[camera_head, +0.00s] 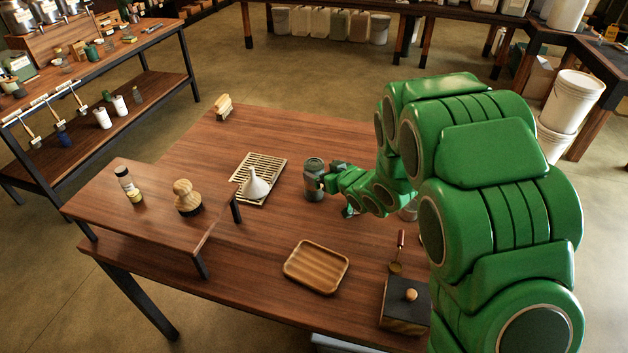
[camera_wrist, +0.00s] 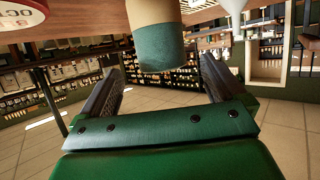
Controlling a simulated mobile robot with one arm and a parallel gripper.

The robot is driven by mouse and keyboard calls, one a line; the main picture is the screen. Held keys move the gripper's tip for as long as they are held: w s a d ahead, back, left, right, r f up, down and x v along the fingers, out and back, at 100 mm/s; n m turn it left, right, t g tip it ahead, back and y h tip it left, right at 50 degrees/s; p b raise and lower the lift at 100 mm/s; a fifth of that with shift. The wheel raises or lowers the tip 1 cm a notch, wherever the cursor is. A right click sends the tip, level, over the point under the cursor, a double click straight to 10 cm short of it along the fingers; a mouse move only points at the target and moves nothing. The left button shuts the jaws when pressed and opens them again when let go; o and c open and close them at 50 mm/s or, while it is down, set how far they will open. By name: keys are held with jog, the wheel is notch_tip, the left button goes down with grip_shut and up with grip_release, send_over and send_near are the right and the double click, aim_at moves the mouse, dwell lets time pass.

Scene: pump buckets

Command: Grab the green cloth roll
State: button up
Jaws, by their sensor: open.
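A green roll-like cylinder (camera_head: 314,182) stands upright on the wooden table, right of the white funnel. In the wrist view, a cylinder with a teal-green band and pale parts (camera_wrist: 160,47) shows between and beyond the fingertips; I take it to be the same thing, the green cloth roll. My gripper (camera_head: 328,178) is at its right side, pointing left toward it. In the wrist view my gripper (camera_wrist: 160,64) is open, one finger on each side of the cylinder. I cannot tell whether either finger touches it.
A white funnel (camera_head: 256,184) stands on a slatted tray (camera_head: 269,165). A small teal-and-white thing (camera_head: 349,211) lies partly hidden below my arm. An empty wooden tray (camera_head: 316,267) and a dark box (camera_head: 404,305) are nearer. A raised shelf (camera_head: 150,205) stands at left. The table's back is mostly clear.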

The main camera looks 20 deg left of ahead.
aim_at(311, 166)
jog(key=shift+x, duration=3.9)
jog(key=shift+s, duration=0.1)
jog(key=c, duration=1.1)
